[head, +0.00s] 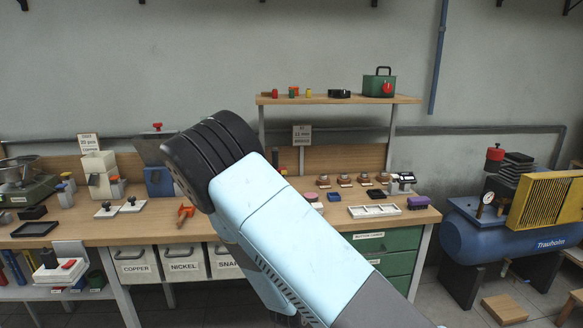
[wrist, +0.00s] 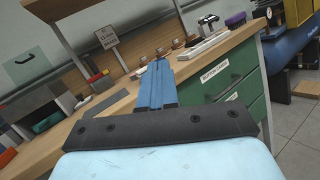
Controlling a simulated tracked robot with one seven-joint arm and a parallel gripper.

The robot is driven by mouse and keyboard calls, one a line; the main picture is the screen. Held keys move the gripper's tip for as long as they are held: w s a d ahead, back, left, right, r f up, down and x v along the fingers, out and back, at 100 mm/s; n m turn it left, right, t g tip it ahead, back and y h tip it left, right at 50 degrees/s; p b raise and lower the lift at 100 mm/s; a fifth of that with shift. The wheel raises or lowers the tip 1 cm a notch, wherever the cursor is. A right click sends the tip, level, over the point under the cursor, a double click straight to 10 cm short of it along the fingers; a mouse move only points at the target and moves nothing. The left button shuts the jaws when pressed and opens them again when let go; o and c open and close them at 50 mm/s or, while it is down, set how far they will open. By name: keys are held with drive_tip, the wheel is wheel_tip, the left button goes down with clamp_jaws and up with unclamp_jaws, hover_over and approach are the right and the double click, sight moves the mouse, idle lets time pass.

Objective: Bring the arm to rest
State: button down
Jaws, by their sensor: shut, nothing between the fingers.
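In the head view my arm reaches up from the lower right in pale blue and grey. Its black rounded joint is at the upper left end, in front of the workbench (head: 100,235). My gripper is hidden behind the arm in that view. In the wrist view my gripper (wrist: 157,68) shows as blue fingers pressed together, shut and empty. The fingers point toward the bench top (wrist: 222,46), which shows behind them. I cannot tell the exact gap between the fingers and the bench.
Bins labelled COPPER (head: 137,264) and NICKEL (head: 183,262) hang under the bench. Green drawers (head: 390,240) stand at its right end. A shelf (head: 338,99) rises behind. A blue compressor (head: 500,235) stands on the right, with floor between it and the bench.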

drive_tip(key=s+d+r+m+g+h, duration=0.2)
drive_tip(key=s+d+r+m+g, duration=0.4)
drive_tip(key=d+m+g, duration=0.35)
drive_tip(key=s+d+r+m+g+h, duration=0.2)
drive_tip(key=s+d+r+m+g, duration=0.45)
drive_tip(key=d+m+g, duration=0.35)
drive_tip(key=s+a+r+m+t+y, duration=0.4)
drive_tip(key=s+r+m+t+y, duration=0.2)
drive_tip(key=s+r+y, duration=0.7)
drive_tip(key=shift+s+a+m, duration=0.2)
drive_tip(key=shift+s+m, duration=0.85)
drive_tip(key=shift+s, duration=0.15)
